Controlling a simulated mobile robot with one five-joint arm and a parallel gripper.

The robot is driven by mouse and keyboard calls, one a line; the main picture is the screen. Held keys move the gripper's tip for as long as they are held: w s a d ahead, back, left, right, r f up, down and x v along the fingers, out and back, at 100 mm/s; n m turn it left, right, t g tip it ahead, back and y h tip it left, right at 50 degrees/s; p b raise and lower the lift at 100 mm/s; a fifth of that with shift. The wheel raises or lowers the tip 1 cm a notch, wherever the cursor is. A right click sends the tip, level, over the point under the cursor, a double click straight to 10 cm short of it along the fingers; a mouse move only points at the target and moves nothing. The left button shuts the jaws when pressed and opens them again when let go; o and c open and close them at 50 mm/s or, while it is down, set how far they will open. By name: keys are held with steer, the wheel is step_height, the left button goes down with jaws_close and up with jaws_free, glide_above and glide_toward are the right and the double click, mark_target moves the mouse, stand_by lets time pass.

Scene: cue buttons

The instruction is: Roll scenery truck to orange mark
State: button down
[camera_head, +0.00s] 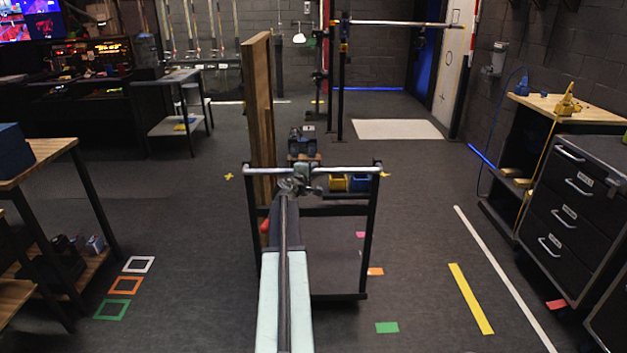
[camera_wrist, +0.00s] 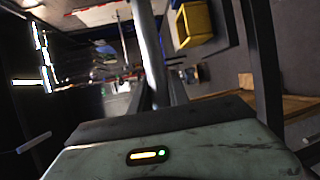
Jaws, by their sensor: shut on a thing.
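The scenery truck is a black-framed cart (camera_head: 335,297) with a pale push bar (camera_head: 345,170) across its top and a tall wooden flat (camera_head: 258,110) standing at its left. My gripper (camera_head: 300,184) is shut on the push bar, left of its middle. In the wrist view the bar (camera_wrist: 149,45) runs up from between the fingers (camera_wrist: 160,98). A solid orange mark (camera_head: 376,271) lies on the floor just right of the truck's near right post. An orange outlined square (camera_head: 125,285) lies on the floor far to the left. The truck's wheels cannot be made out.
A pink mark (camera_head: 361,235) and a green mark (camera_head: 387,327) lie near the orange one. A yellow strip (camera_head: 470,298) and a white line (camera_head: 503,276) run along the right floor. A drawer cabinet (camera_head: 575,205) stands right, a wooden bench (camera_head: 45,160) left. The floor between is largely clear.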

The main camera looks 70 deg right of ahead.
steer(key=shift+w+d, duration=0.2)
steer(key=shift+d, duration=0.25)
steer(key=shift+w+d, duration=0.2)
steer(key=shift+d, duration=0.25)
steer(key=shift+r, duration=0.1)
steer(key=c, duration=1.3)
jaws_free()
steer(key=shift+o, duration=0.2)
steer(key=shift+a, duration=0.15)
steer(key=a+r+p, duration=0.1)
steer(key=a, duration=0.6)
steer(key=shift+a+r, duration=0.25)
steer(key=shift+a, duration=0.05)
steer(key=shift+w, duration=0.1)
